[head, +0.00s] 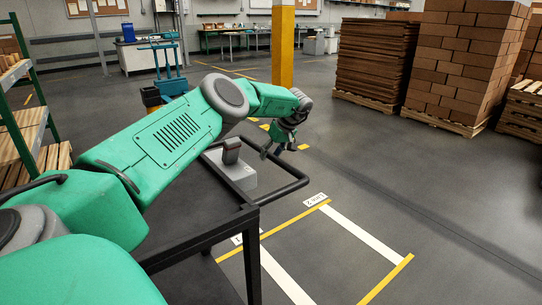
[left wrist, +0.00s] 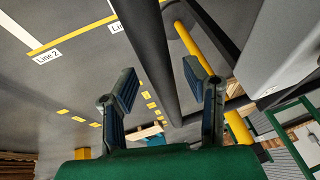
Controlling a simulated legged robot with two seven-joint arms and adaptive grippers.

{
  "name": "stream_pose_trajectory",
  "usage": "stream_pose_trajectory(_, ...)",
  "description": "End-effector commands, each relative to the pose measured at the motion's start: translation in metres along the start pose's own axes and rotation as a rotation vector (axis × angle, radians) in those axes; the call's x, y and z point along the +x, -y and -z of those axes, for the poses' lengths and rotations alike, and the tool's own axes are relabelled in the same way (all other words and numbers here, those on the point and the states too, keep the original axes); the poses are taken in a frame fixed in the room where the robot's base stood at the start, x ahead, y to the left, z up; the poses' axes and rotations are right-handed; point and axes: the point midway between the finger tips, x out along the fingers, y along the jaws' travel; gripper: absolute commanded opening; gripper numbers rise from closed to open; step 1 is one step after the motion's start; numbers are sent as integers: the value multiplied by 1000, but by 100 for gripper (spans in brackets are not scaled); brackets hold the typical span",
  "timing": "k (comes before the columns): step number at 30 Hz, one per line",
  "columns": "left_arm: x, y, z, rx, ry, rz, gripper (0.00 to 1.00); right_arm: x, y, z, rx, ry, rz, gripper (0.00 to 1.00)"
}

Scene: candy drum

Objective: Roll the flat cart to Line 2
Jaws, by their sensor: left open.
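A black tubular frame (head: 285,192) with a looped bar stands in front of me; it looks like the flat cart's handle, but I cannot make out a deck or wheels. My left gripper (head: 279,147) is open and empty near the loop's far side. In the left wrist view, my left gripper's fingers (left wrist: 165,82) are spread, with the dark bar (left wrist: 151,55) crossing between them in the picture. I cannot tell whether they touch it. A "Line 2" floor label (left wrist: 46,57) shows there; a label (head: 315,200) also lies on the floor in the head view. My right gripper is out of view.
A grey box (head: 234,178) with a dark device sits beside the bar. Yellow and white floor lines (head: 362,230) mark bays to the right. A yellow column (head: 283,45) stands behind. Pallets of stacked brown boxes (head: 465,60) stand back right; floor between is clear.

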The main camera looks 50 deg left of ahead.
Motion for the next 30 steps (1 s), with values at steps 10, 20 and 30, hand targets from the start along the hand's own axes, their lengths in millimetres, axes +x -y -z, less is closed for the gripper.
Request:
stream_pose_trajectory(10, -59, -3, 1, 1, 0, -3, 41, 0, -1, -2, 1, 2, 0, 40)
stream_pose_trajectory(20, -108, -4, 2, 1, 4, 0, 41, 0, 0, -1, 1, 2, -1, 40)
stream_pose_trajectory(30, -113, -4, 2, 2, 4, 1, 41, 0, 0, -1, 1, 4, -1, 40)
